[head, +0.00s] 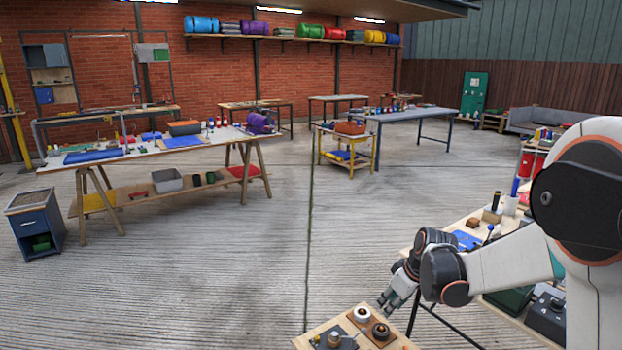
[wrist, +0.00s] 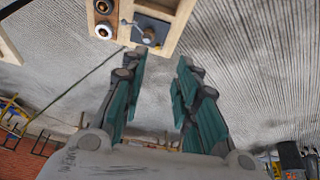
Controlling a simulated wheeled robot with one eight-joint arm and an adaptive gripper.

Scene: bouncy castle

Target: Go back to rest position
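My gripper (head: 389,301) is at the lower right of the head view, at the end of my white and black arm. It hangs beside and a little above a small wooden board with fittings (head: 318,332). In the wrist view my gripper (wrist: 160,78) shows two teal-padded fingers spread well apart, with only concrete floor between them. It is open and empty. The wooden board (wrist: 178,40) lies beyond the fingertips in the wrist view, with a grey plate and lever and two round fittings on it.
A workbench (head: 470,222) with tools stands at the right, partly hidden behind my arm. A long wooden table (head: 150,150) stands at the left, with a blue cabinet (head: 36,225) near it. A yellow cart (head: 345,155) stands further back. The middle concrete floor is clear.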

